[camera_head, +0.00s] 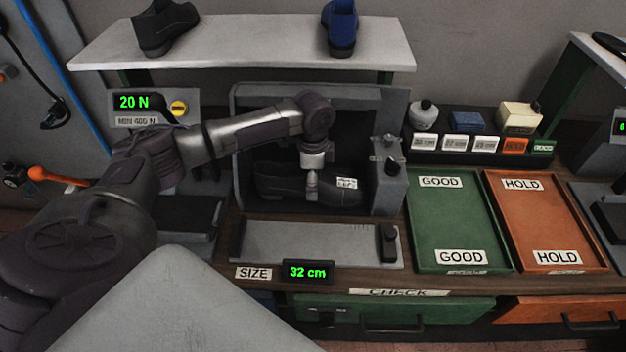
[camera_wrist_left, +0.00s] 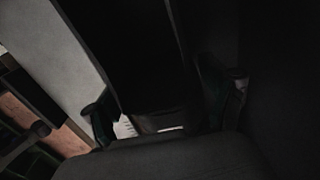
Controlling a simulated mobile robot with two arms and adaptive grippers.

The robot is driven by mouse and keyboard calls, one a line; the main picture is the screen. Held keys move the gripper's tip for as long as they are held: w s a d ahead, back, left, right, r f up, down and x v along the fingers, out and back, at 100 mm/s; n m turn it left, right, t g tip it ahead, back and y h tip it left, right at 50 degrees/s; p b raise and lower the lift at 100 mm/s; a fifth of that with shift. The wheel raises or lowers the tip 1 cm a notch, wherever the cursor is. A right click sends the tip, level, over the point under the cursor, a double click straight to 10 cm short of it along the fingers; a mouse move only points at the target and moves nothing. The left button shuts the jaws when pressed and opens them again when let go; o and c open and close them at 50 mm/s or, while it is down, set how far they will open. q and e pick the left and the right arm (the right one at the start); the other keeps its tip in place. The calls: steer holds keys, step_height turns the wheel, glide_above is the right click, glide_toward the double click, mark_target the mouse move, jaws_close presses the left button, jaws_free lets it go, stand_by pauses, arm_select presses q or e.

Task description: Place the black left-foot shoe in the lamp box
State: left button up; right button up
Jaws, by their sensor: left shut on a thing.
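The black left-foot shoe (camera_head: 285,185) is inside the open-fronted lamp box (camera_head: 240,150) at the centre of the bench in the head view. It lies lengthwise with a white label (camera_head: 347,183) on its right part. My left gripper (camera_head: 312,192) reaches into the box from above and is shut on the shoe at about its middle. In the left wrist view the view is very dark; the gripper's fingers (camera_wrist_left: 155,120) show at either side of a dark shape, and the shoe is hard to make out. My right gripper is in neither view.
A grey measuring plate (camera_head: 315,243) with a 32 cm display (camera_head: 307,271) lies in front of the box. A green GOOD tray (camera_head: 455,215) and an orange HOLD tray (camera_head: 540,220) are empty at right. A shelf (camera_head: 250,45) above holds a black shoe (camera_head: 165,28) and a blue shoe (camera_head: 341,28).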

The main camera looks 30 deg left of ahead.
arm_select(q)
steer(key=shift+f, duration=0.5)
steer(key=o, duration=1.1)
steer(key=shift+c, duration=0.2)
steer(key=shift+o, duration=1.3)
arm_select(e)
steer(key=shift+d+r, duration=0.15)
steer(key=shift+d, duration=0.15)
arm_select(q)
step_height(320, 180, up, 12)
steer(key=shift+f+b, duration=0.25)
steer(key=shift+b, duration=0.9)
steer(key=shift+r, duration=0.3)
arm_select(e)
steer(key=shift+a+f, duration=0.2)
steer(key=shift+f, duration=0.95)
